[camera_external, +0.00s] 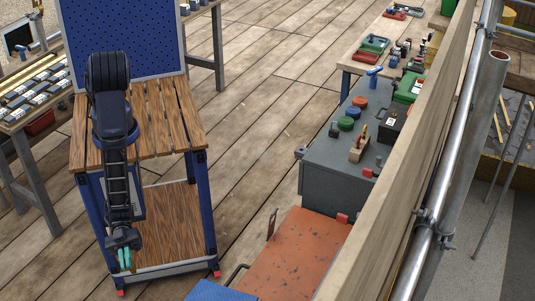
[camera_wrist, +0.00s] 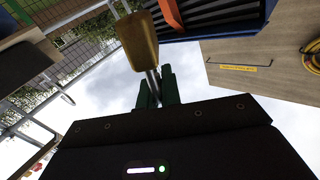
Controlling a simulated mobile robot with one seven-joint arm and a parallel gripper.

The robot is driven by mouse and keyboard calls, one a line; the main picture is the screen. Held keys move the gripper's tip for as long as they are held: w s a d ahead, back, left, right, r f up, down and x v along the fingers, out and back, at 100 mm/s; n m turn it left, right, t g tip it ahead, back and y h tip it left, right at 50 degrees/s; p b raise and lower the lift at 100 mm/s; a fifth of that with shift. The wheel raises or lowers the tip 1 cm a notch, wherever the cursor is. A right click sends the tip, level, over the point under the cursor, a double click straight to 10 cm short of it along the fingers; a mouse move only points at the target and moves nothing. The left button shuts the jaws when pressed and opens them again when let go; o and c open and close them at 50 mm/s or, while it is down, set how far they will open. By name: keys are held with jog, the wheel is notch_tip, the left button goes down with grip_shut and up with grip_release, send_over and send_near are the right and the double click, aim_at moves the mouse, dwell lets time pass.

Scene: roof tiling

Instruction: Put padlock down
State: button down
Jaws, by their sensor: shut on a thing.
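The padlock (camera_wrist: 137,42) has a brass-coloured body and a grey metal shackle. In the wrist view it stands out past the fingertips, with its shackle between them. My gripper (camera_wrist: 155,92) has dark green fingers shut on the shackle. In the external view my gripper (camera_external: 125,259) shows as two teal fingers at the end of the arm, low at the front of the wooden workbench (camera_external: 172,115). The padlock cannot be made out in the external view.
The workbench has a slatted top, blue legs and a lower wooden shelf (camera_external: 182,218). A blue pegboard (camera_external: 120,35) rises behind it. A grey cabinet (camera_external: 335,165) with small items and an orange surface (camera_external: 295,250) stand to the right. Plank floor lies open between them.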

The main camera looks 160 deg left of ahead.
jog(key=w+a+r+n+y, duration=0.1)
jog(key=a+r+y, duration=0.15)
jog(key=a, duration=0.95)
jog(key=w+a+r+n+y, duration=0.15)
jog(key=a+r, duration=0.25)
jog(key=a, duration=0.9)
jog(key=s+a+r+n+g+y, duration=0.1)
jog(key=s+a+r, duration=0.2)
jog(key=a, duration=0.7)
jog(key=s+a+r+n+y, duration=0.1)
jog(key=s+a+r, duration=0.1)
jog(key=a, duration=0.8)
jog(key=s+a+r+n+g+y, duration=0.1)
jog(key=s+a+r, duration=0.3)
jog(key=s+a, duration=0.6)
jog(key=s+a+r+n+g+y, duration=0.1)
jog(key=s+a+r, duration=0.4)
jog(key=s+a, duration=0.6)
jog(key=s+a+r+n+g+y, duration=0.2)
jog(key=s+a+r+y, duration=0.2)
jog(key=s+a, duration=0.7)
jog(key=a+r, duration=0.1)
jog(key=a, duration=0.1)
jog(key=shift+a+y, duration=0.3)
jog(key=shift+a, duration=0.1)
notch_tip(320, 180, down, 20)
jog(key=shift+r, duration=0.15)
